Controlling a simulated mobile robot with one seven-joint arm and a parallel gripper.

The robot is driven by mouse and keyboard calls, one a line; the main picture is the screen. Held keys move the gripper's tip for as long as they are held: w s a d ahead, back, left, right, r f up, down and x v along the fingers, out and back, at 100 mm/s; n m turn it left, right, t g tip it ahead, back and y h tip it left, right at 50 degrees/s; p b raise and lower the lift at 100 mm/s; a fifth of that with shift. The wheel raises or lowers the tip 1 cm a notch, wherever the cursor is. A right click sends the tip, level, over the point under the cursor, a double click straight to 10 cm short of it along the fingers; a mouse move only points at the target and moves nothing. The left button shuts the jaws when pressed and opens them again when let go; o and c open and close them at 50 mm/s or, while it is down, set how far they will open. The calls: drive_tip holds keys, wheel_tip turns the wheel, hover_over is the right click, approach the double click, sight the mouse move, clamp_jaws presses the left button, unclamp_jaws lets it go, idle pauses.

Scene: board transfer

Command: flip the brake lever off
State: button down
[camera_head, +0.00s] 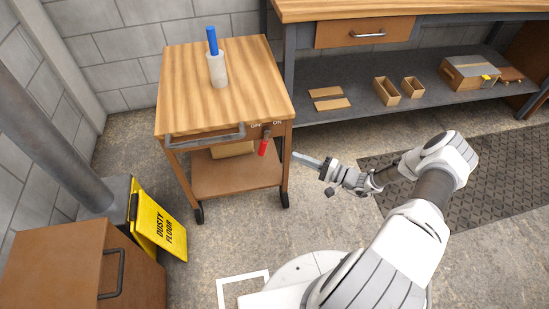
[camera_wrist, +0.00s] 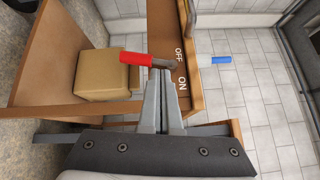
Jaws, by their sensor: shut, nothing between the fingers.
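The brake lever has a red handle (camera_head: 263,147) and a dark pivot on the front of a wooden cart (camera_head: 188,95). OFF is printed left of the pivot and ON right. The handle hangs down, leaning slightly to the OFF side; in the wrist view the red handle (camera_wrist: 137,57) points left. My gripper (camera_head: 294,155) is right of the lever, by the cart's front right corner. In the wrist view my gripper (camera_wrist: 162,73) is shut and empty, its tips close to the lever on the ON side. I cannot tell if they touch.
A grey holder (camera_head: 217,70) with a blue rod stands on the cart top. A cardboard box (camera_head: 232,149) sits on its lower shelf. A yellow sign (camera_head: 160,222) and brown cabinet stand left. A workbench (camera_head: 400,10) is behind. Floor before the cart is clear.

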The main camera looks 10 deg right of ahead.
sight(263, 147)
wheel_tip(263, 147, down, 9)
drive_tip(key=d+m+t+h+b, duration=0.1)
drive_tip(key=d+m+t+h, duration=0.1)
drive_tip(key=m+t+h, duration=0.25)
drive_tip(key=w+a+r+b, duration=0.2)
drive_tip(key=w+a+b, duration=0.1)
drive_tip(key=w+a, duration=0.5)
drive_tip(key=shift+w+a+r+y, duration=0.15)
drive_tip(key=shift+a+r+y, duration=0.15)
drive_tip(key=shift+a+y, duration=0.2)
